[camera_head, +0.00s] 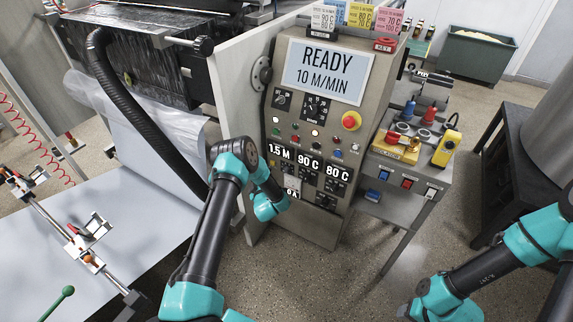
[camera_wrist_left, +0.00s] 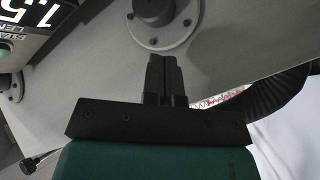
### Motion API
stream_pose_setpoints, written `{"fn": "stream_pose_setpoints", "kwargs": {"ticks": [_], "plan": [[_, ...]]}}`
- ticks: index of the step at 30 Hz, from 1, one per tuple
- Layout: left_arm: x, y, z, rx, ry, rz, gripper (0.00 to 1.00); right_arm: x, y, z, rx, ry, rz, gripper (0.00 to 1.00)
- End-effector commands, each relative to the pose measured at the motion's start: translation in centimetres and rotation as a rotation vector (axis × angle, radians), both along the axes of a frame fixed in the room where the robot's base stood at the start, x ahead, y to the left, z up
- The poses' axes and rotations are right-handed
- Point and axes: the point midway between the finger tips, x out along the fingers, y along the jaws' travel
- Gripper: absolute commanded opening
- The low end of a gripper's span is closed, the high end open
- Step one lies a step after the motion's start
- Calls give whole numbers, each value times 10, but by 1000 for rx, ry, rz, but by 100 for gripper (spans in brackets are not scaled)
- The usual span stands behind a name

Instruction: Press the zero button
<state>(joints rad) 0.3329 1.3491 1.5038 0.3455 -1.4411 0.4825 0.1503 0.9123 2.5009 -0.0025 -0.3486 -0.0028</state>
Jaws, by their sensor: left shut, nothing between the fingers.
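The control panel (camera_head: 318,115) stands at the center of the head view, with rows of small buttons and knobs. Its displays read 1.5 M (camera_head: 279,151), 90 C and 80 C. A partly covered white label (camera_head: 292,193) sits below them. I cannot tell which button is the zero button. My left arm is in front of the panel's lower left, and its gripper is hidden there. In the left wrist view my left gripper (camera_wrist_left: 165,72) is shut and empty. A part of the 1.5 display (camera_wrist_left: 38,18) shows at that view's upper left. My right gripper is out of view.
A red stop button (camera_head: 351,121) sits on the panel's right side. A black hose (camera_head: 140,115) hangs at the left beside white sheet material (camera_head: 110,200). A side table (camera_head: 405,185) with yellow devices stands right of the panel.

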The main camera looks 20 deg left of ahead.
Motion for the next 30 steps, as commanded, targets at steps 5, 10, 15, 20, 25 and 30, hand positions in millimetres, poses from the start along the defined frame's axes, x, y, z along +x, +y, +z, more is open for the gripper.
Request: {"fn": "stream_pose_setpoints", "kwargs": {"ticks": [5, 10, 15, 20, 25, 30], "plan": [[0, 2, 0, 4, -13, 11, 0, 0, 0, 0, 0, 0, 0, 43], [0, 2, 0, 4, -11, 10, 0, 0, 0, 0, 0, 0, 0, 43], [4, 2, 0, 4, -12, 9, 0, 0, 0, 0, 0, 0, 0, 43], [14, 1, 0, 4, -11, 10, 0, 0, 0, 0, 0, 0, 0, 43], [32, -1, 0, 4, -12, 9, 0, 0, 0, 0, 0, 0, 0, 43], [52, -4, 0, 4, -11, 8, 0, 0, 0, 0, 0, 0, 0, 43]]}}
